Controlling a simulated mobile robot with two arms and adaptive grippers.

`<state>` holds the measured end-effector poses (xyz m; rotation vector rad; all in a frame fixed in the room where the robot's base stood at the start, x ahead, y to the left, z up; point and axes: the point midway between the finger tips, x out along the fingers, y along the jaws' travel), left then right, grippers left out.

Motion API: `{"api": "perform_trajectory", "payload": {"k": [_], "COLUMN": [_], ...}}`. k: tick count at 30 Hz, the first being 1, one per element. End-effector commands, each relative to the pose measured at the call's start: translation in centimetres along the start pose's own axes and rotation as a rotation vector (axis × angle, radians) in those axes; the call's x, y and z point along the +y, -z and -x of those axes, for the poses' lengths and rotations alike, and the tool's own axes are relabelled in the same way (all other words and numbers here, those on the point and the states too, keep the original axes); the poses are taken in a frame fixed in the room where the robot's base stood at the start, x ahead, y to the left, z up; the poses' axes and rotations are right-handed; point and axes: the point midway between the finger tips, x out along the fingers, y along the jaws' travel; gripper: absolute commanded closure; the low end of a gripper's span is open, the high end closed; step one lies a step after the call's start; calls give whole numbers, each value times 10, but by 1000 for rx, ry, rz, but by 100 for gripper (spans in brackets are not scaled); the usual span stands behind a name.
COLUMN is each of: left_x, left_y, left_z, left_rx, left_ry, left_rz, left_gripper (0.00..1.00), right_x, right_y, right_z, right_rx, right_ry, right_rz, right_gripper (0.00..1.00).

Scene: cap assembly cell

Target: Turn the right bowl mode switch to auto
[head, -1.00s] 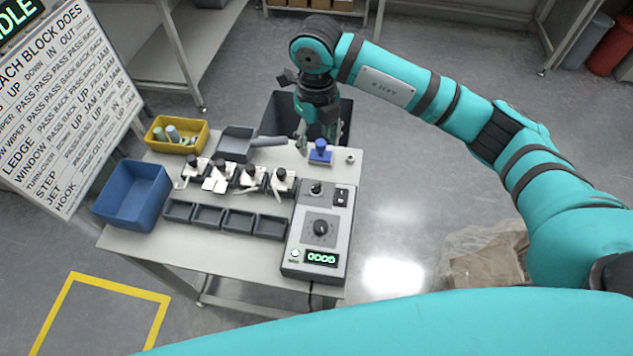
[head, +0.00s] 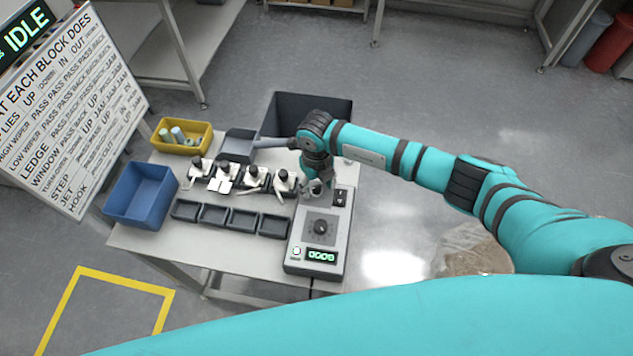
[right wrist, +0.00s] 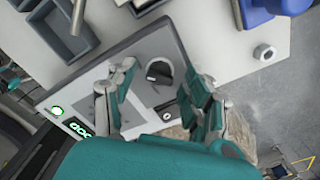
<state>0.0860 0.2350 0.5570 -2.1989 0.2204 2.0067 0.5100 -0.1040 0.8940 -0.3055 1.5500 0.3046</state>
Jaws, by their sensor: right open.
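The grey control box (head: 332,245) stands at the right end of the table. A small black rotary switch on a round light plate shows in the right wrist view (right wrist: 158,72), near the box's far end; in the head view my gripper hides it. My right gripper (head: 316,190) is above it, pointing down and open. In the right wrist view the fingers of the gripper (right wrist: 160,78) are spread on either side of the switch, with nothing between them gripped. I cannot tell which mark the switch points to. My left gripper is not in view.
Dark trays (head: 243,219) and several white-and-black units lie to the left.

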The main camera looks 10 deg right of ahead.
Motion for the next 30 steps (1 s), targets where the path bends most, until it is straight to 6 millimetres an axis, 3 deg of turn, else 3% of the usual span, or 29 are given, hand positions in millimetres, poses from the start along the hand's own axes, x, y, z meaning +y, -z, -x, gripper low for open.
{"api": "perform_trajectory", "payload": {"k": [9,21,30], "left_x": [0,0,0], "left_y": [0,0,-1], "left_z": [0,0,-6], "left_rx": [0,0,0], "left_ry": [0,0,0], "left_rz": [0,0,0], "left_gripper": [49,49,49], "right_x": [0,0,0], "right_y": [0,0,-1], "right_z": [-2,-2,-3], "right_rx": [-1,-1,-2], "right_ry": [0,0,1], "right_rz": [1,0,34], "right_gripper": [50,100,100]}}
